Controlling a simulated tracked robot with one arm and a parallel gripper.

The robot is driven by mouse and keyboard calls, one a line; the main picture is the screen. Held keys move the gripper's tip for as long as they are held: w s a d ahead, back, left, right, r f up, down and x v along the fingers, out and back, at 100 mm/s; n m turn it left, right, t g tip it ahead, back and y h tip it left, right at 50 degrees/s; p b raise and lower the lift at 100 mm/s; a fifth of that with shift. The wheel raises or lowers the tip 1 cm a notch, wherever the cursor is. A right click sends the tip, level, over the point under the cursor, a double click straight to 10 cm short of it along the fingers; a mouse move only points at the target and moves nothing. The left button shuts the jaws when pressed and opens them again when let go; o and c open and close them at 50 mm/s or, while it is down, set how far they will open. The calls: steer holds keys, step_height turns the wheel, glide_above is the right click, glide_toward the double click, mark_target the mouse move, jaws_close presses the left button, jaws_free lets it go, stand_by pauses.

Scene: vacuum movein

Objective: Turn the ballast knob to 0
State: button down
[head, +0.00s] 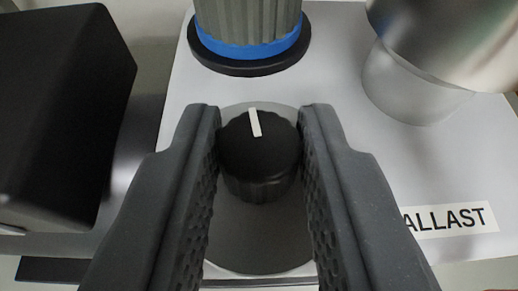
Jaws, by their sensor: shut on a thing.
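The ballast knob (259,168) is black and ribbed, with a white pointer line on top. The line points toward the top of the picture, tilted slightly left. The knob stands on a round grey disc (258,242) on a light panel. No numbers show around it, as my fingers cover parts of the disc. My gripper (260,150) has its two dark textured fingers on the left and right of the knob, shut on it. A label reading "ALLAST" (448,219), its start hidden by my right finger, is on the panel at the right.
A ribbed grey cylinder with a blue ring and black base (250,40) stands behind the knob. A metal cylinder (450,40) on a paler base is at the upper right. A black box (60,115) is close on the left. Bare panel (340,40) lies between the cylinders.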

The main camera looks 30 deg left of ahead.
steer(key=shift+w+d+r+n+g+y, duration=0.15)
steer(key=shift+w+d+n+g+y, duration=0.1)
steer(key=shift+d+n+g+y, duration=0.25)
stand_by(0.5)
steer(key=c, duration=1.3)
jaws_free()
steer(key=shift+a, duration=0.1)
steer(key=shift+o, duration=0.5)
steer(key=shift+a, duration=0.15)
steer(key=shift+s, duration=0.1)
steer(key=shift+s+d+r, duration=0.15)
steer(key=shift+s+d, duration=0.05)
steer(key=shift+s, duration=0.25)
steer(key=p+v, duration=0.5)
steer(key=v, duration=0.7)
steer(key=shift+s+d, duration=0.2)
steer(key=shift+d, duration=0.1)
